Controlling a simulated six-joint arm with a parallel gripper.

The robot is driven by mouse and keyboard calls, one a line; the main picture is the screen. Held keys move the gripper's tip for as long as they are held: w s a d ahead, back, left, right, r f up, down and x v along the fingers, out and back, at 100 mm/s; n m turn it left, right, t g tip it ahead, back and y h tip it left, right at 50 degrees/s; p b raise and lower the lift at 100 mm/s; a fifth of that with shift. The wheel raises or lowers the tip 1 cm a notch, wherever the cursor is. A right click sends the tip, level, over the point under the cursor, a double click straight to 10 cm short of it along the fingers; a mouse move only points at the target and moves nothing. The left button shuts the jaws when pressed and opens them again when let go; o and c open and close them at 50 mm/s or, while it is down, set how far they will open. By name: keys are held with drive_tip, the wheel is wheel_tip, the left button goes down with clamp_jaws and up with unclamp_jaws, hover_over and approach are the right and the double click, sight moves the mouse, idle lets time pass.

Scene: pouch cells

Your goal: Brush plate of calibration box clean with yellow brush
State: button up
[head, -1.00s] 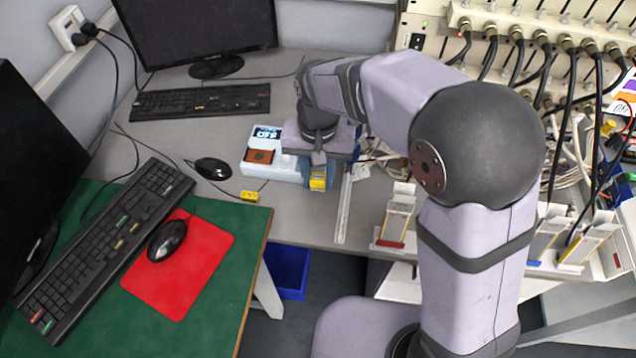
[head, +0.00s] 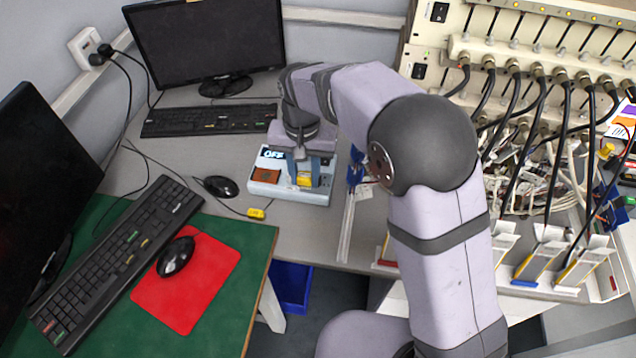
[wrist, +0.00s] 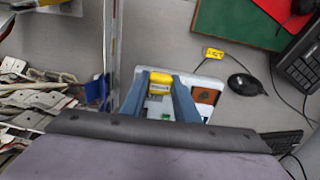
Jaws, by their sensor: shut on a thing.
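The calibration box (head: 262,187) is a pale blue-white box on the grey table, with a display reading "OFF" and a brown-orange plate (head: 266,175) on its left part. The box also shows in the wrist view (wrist: 203,73), with the plate (wrist: 206,96) right of my fingers. My gripper (head: 305,180) points down over the box's right part and is shut on the yellow brush (head: 304,179). The brush shows between the blue fingers in the wrist view (wrist: 160,79). The brush is beside the plate, not over it. Whether its lower end touches the box is hidden.
A black mouse (head: 221,187) and a small yellow tag (head: 256,213) on a cable lie left of the box. A keyboard (head: 208,120) lies behind it. A metal rail (head: 347,228) and a blue clip (head: 355,168) are to the right, before racks with cables.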

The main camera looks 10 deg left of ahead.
drive_tip(key=w+a+p, duration=0.2)
drive_tip(key=a+p, duration=0.3)
drive_tip(key=a, duration=0.1)
drive_tip(key=w+a+p, duration=0.3)
drive_tip(key=a+p, duration=0.2)
drive_tip(key=a, duration=0.1)
drive_tip(key=shift+w+a, duration=0.35)
drive_tip(key=shift+a, duration=0.05)
drive_tip(key=shift+f, duration=0.1)
drive_tip(key=shift+f+b, duration=1.35)
drive_tip(key=shift+f, duration=0.8)
drive_tip(key=shift+f+b, duration=0.65)
drive_tip(key=shift+f, duration=0.3)
